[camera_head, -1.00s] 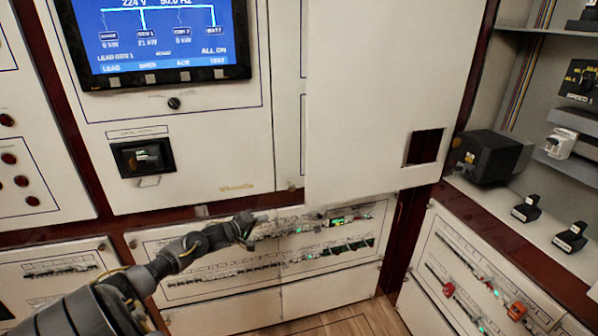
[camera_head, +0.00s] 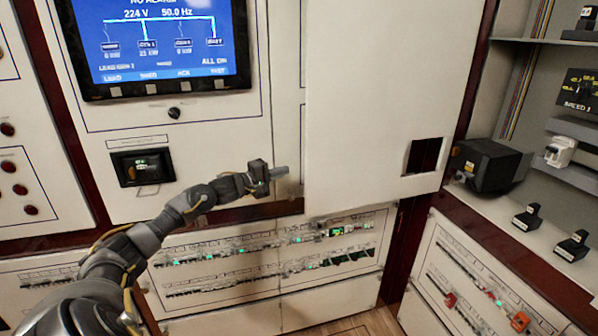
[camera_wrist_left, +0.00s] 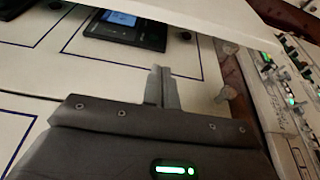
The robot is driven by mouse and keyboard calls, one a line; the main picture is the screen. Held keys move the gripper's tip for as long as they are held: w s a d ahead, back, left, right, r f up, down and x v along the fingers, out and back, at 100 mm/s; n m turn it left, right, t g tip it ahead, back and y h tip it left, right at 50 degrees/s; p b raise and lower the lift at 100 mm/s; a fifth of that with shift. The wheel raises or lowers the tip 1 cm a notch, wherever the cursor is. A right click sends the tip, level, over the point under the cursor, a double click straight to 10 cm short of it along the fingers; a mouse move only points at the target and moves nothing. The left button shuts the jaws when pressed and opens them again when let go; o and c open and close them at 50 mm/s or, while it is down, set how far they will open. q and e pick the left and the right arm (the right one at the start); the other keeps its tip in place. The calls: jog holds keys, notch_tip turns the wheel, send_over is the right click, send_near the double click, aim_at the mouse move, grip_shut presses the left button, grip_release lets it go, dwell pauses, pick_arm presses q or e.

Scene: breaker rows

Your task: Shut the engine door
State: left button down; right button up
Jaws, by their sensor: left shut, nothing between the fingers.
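The white door panel with a square cutout (camera_head: 385,110), which I take to be the engine door, stands out in front of the cabinet right of the screen. Its lower edge hangs just above the breaker rows. My left gripper (camera_head: 280,172) is shut and empty, just left of the door's left edge; whether it touches the door I cannot tell. In the left wrist view the shut fingers (camera_wrist_left: 161,87) point at the white cabinet face, and a pale panel edge (camera_wrist_left: 185,20), likely the door, crosses above them. My right gripper is not in view.
The screen (camera_head: 155,45) and a black-framed meter (camera_head: 143,165) are left of my gripper. Breaker rows (camera_head: 260,255) lie below it. At the right, an open bay holds a black box (camera_head: 487,165) and black handles on a shelf. Wooden floor shows at the bottom.

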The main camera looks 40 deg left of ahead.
pick_arm(q)
jog(key=w+d+p, duration=0.1)
jog(key=d, duration=0.1)
jog(key=w+d+p, duration=0.2)
jog(key=shift+w+d, duration=0.15)
jog(key=shift+d, duration=0.25)
dwell(0.4)
